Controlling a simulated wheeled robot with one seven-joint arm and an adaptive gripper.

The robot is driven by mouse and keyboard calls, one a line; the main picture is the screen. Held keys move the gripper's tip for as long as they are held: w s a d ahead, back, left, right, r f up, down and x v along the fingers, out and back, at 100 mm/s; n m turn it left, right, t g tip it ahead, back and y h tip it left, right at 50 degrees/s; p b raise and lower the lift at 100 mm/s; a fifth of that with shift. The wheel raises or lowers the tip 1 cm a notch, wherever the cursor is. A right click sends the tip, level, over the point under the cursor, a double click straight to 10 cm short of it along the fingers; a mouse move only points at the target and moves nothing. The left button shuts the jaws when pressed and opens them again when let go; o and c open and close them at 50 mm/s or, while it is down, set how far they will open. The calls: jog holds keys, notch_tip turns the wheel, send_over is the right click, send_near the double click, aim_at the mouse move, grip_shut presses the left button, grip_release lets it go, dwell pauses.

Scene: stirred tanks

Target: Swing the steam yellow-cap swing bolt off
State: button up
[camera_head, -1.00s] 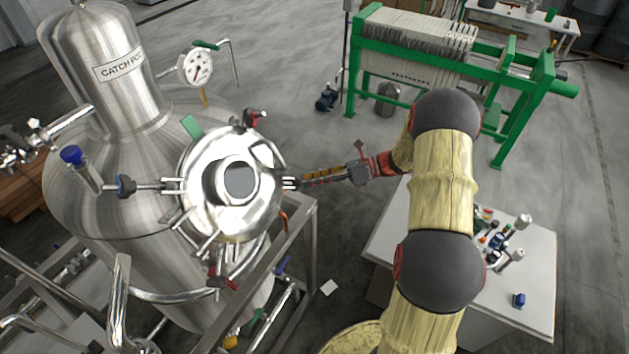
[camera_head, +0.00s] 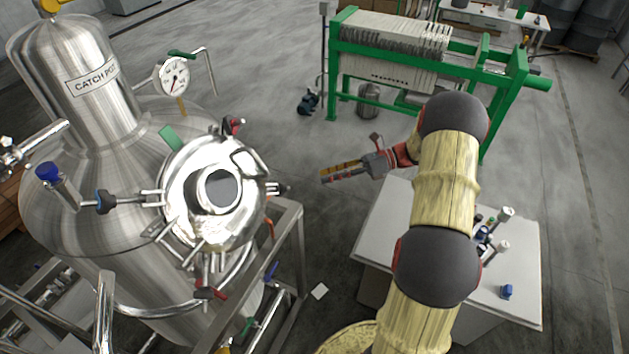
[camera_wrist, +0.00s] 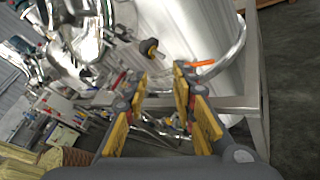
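The round steel lid (camera_head: 178,205) sits on the tank's upper opening, with swing bolts around its rim. At the lid's right side a bolt with a dark knob (camera_head: 283,188) shows in the head view. In the wrist view this knob (camera_wrist: 148,47) looks dark with a yellowish end, and it juts out from the lid's edge. I cannot tell whether its bolt is still in the lid's slot. My gripper (camera_head: 323,175) is right of the knob, apart from it. In the wrist view my gripper (camera_wrist: 157,76) has its fingers apart with nothing between them.
Other bolts have a blue knob (camera_head: 103,201) at left and red handles (camera_head: 208,293) at the front. A steel frame (camera_head: 288,215) stands below the lid's right side. A white table (camera_head: 385,225) stands under my arm.

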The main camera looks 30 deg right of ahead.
jog(key=shift+v, duration=0.9)
jog(key=shift+c, duration=0.3)
